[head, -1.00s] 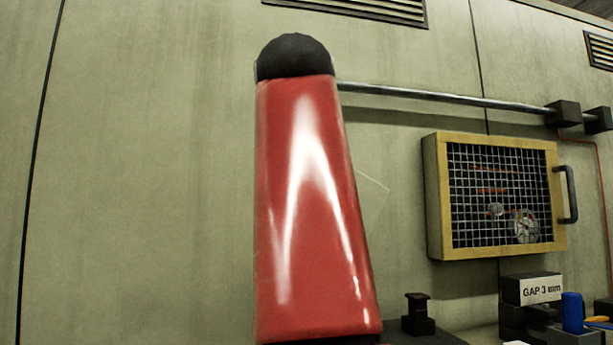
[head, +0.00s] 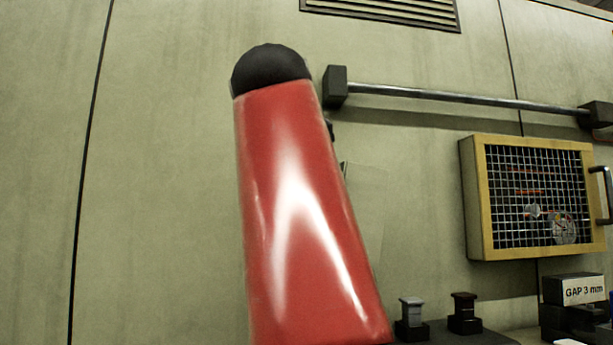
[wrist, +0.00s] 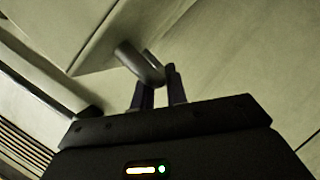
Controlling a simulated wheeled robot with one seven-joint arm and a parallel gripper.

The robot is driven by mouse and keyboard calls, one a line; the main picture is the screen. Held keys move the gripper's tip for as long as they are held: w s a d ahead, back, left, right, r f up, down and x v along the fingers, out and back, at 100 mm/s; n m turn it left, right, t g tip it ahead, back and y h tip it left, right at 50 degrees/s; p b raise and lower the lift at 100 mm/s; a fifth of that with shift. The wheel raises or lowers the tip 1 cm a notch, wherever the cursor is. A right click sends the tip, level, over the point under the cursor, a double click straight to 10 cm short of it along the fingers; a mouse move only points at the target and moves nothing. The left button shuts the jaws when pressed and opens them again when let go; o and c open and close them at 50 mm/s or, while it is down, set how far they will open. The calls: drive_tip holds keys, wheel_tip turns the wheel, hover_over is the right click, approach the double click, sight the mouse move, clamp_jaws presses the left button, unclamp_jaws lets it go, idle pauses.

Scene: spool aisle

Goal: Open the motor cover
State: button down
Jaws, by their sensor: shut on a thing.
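My gripper shows in the wrist view (wrist: 160,90), its two dark fingers shut on a grey bar handle (wrist: 134,58). The handle lies next to a pale, wall-coloured panel (wrist: 65,30) with a clear edge, which may be the motor cover. In the head view a thin pale panel (head: 367,215) shows at the right of my red arm link, and most of it is hidden behind that link. My gripper is hidden in the head view. How far the panel stands from the wall cannot be told.
A yellow-framed mesh guard (head: 480,200) with its own handle is on the wall at the right. A metal rail (head: 450,97) runs above it. Two small pegs (head: 411,312) (head: 464,307) and a "GAP 3 mm" block (head: 580,290) are at lower right. The left wall is bare.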

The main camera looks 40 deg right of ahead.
drive_tip(key=shift+f, duration=0.15)
drive_tip(key=c, duration=1.4)
unclamp_jaws()
drive_tip(key=p+v, duration=0.1)
drive_tip(key=v, duration=0.6)
drive_tip(key=shift+s+a+r, duration=0.2)
drive_tip(key=shift+s+a, duration=0.05)
drive_tip(key=shift+s, duration=0.05)
